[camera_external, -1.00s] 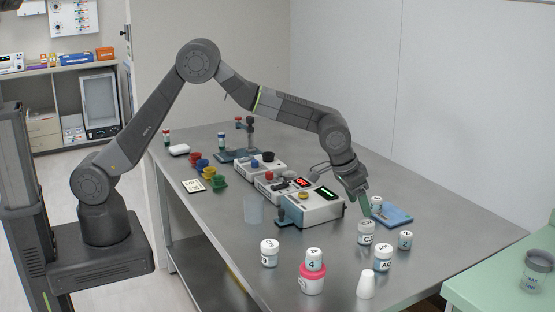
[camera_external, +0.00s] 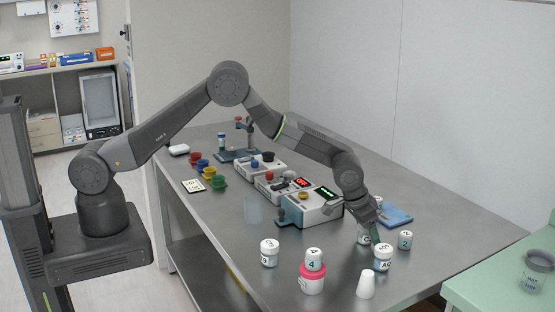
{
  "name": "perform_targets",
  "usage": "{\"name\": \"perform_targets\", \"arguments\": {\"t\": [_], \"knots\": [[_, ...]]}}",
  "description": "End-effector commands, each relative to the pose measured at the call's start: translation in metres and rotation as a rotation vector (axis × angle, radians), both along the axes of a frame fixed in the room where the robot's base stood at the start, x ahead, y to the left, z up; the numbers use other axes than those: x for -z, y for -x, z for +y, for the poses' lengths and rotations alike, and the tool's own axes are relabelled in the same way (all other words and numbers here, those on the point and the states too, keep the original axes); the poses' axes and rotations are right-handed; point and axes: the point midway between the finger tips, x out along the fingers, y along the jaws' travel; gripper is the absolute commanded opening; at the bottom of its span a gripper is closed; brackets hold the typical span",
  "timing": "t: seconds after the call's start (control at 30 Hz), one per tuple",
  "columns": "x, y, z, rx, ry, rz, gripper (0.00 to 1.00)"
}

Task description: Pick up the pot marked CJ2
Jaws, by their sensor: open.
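Several white-lidded pots stand on the steel table. One pot (camera_external: 362,239), with a label starting with what looks like C, is partly hidden behind my gripper; I cannot read its full mark. Just in front and to the right stands a pot marked AQ or similar (camera_external: 383,263). My gripper (camera_external: 378,240) is open and points down, its tips close above or behind the AQ pot's lid. I cannot tell whether they touch it. A smaller pot (camera_external: 405,241) stands to the right, and another pot (camera_external: 269,254) to the left.
A pink-and-white pot (camera_external: 311,284) with a small pot marked 4 (camera_external: 314,260) on top and an upturned white cup (camera_external: 366,285) stand near the front. A device with a display (camera_external: 312,208) is left of my gripper, and a blue tray (camera_external: 396,214) behind it. A green table (camera_external: 495,290) adjoins at right.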

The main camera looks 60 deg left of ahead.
Motion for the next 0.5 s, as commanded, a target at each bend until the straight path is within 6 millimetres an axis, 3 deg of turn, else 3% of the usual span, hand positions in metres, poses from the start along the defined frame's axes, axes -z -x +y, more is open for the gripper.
{"name": "perform_targets", "arguments": {"t": [0.23, 0.5], "knots": [[0.0014, -0.0006, 0.0000, 0.000, 0.000, 0.000, 0.67], [0.0012, -0.0004, -0.0001, 0.000, 0.000, 0.000, 0.19]]}}
